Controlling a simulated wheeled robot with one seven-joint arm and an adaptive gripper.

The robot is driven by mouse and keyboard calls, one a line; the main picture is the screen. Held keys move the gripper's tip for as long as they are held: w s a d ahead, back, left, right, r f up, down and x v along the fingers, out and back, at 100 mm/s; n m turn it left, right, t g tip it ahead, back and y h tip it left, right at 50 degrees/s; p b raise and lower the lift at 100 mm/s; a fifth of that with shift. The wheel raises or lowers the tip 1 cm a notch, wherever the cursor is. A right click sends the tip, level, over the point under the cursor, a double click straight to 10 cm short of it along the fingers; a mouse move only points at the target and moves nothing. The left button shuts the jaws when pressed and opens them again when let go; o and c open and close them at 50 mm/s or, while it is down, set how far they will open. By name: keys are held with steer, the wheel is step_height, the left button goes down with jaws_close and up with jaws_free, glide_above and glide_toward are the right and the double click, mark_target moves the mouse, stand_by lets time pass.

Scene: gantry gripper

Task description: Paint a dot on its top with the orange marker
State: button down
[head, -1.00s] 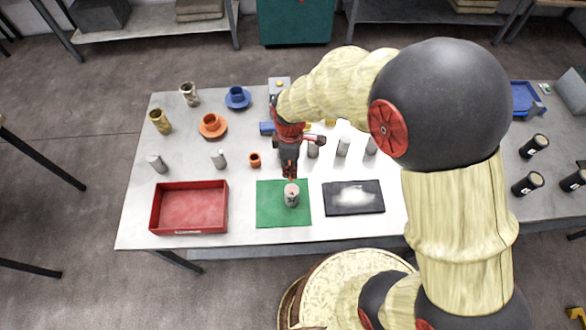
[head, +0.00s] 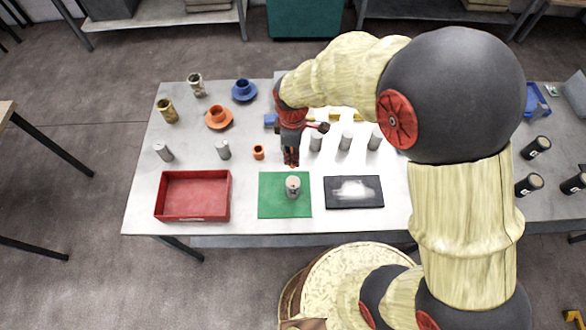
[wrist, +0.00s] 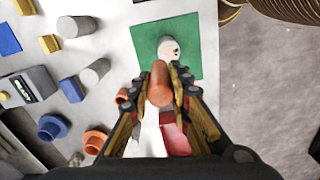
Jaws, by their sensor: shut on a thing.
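A pale upright cylinder (head: 293,189) stands on the green mat (head: 270,208) near the table's front. Its top is tinted pinkish in the head view. In the wrist view the cylinder (wrist: 166,46) shows a small dark mark; I cannot tell whether an orange dot is there. My gripper (wrist: 160,92) is shut on the orange marker (wrist: 159,82), which points toward the cylinder. In the head view my gripper (head: 291,160) is above and behind the cylinder, with a gap visible between them. The marker is barely visible there.
A red tray (head: 195,215) lies left of the mat and a black panel with a white patch (head: 340,204) lies right. A small orange hollow piece (head: 258,152) and several grey cylinders stand behind.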

steer(key=p, duration=0.3)
steer(key=shift+r, duration=0.3)
steer(key=shift+f+p, duration=0.15)
steer(key=shift+p, duration=1.1)
